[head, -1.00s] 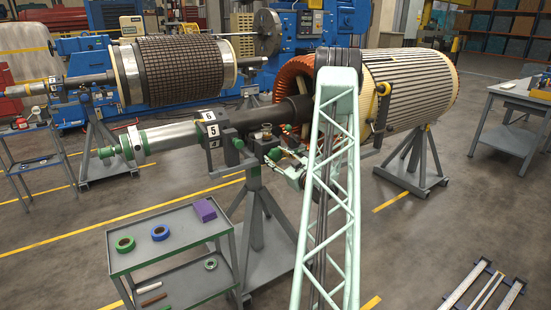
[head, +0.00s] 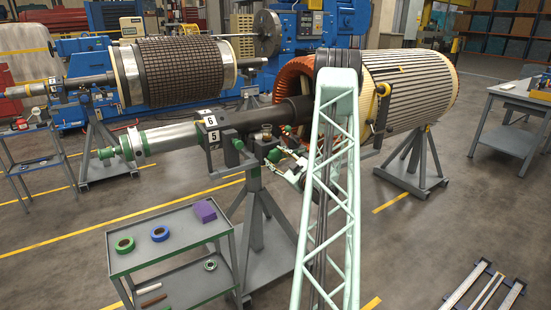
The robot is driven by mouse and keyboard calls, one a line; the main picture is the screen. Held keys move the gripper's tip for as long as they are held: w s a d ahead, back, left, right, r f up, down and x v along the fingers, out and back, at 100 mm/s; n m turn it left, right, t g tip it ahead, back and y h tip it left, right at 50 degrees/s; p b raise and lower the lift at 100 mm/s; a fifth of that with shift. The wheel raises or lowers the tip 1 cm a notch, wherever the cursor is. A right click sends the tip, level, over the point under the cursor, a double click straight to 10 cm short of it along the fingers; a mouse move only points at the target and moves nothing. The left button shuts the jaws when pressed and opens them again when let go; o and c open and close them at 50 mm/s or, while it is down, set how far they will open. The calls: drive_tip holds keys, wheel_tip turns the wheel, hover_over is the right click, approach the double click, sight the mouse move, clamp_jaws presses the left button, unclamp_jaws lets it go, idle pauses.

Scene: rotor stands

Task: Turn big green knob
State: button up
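A green round knob (head: 274,155) sits on the dark clamp of the grey stand, just left of my arm. A smaller green knob (head: 238,144) is further left on the same clamp. My gripper (head: 284,158), pale green and small here, is beside the right-hand knob. My arm's lattice link hides part of the wrist. I cannot tell whether the fingers touch the knob, or how wide they stand. A dark ring with white number plates 6 and 5 (head: 211,128) sits around the shaft (head: 175,138) left of the clamp.
The grey stand (head: 255,225) carries the clamp. A green-edged cart (head: 185,226) with tape rolls and a purple box stands at front left. A large striped rotor (head: 420,85) on its own stand is behind my arm.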

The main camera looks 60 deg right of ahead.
drive_tip(key=o, duration=0.4)
drive_tip(key=shift+s+a, duration=0.1)
drive_tip(key=shift+s, duration=0.05)
drive_tip(key=shift+v, duration=5.85)
